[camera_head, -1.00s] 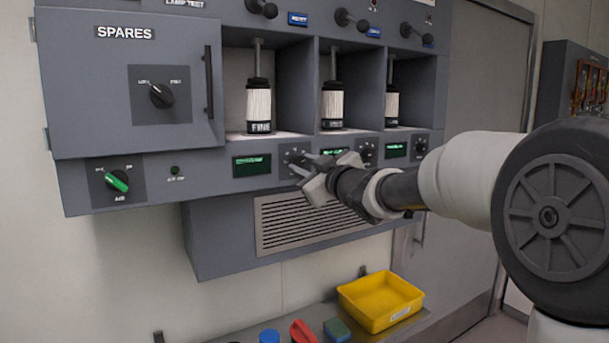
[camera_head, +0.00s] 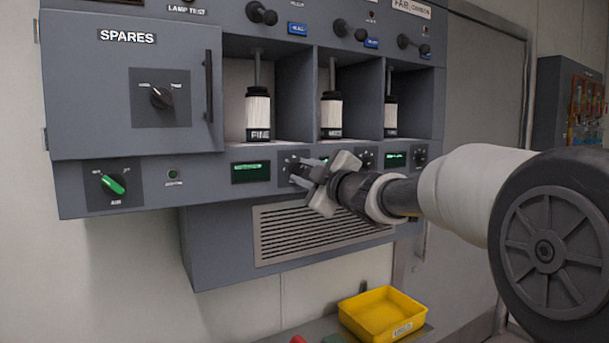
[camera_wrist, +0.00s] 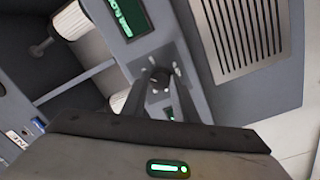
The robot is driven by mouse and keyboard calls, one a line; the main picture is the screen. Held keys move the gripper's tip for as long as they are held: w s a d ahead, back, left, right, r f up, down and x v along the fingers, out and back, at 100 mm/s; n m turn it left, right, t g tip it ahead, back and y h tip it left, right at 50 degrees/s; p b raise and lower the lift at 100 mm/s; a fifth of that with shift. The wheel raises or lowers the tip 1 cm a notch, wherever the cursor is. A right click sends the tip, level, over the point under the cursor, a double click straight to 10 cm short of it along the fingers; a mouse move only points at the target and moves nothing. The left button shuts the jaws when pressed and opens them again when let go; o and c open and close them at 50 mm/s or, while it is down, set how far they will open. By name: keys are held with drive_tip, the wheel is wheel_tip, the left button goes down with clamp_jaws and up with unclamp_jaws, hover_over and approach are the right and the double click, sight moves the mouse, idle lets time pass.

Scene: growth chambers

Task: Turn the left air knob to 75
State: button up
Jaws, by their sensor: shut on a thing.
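The left air knob (camera_wrist: 160,76) is a small dark round knob on the grey panel below the left bay, just right of that bay's green display (camera_head: 250,172). My gripper (camera_head: 297,174) reaches it from the right, with its fingertips at the panel. In the wrist view the two dark fingers of my gripper (camera_wrist: 160,88) lie on either side of the knob and are shut on it. The fingers partly hide the knob, and its pointer and scale numbers are too small to read. The same display shows in the wrist view (camera_wrist: 128,15).
More small knobs (camera_head: 366,158) and displays sit to the right. White-banded canisters (camera_head: 258,114) stand in the bays above. A vent grille (camera_head: 310,232) is below, and a yellow tray (camera_head: 382,314) lies lower right.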

drive_tip(key=o, duration=1.1)
drive_tip(key=shift+c, duration=0.2)
drive_tip(key=v, duration=1.7)
drive_tip(key=shift+s, duration=0.2)
drive_tip(key=shift+d, duration=0.1)
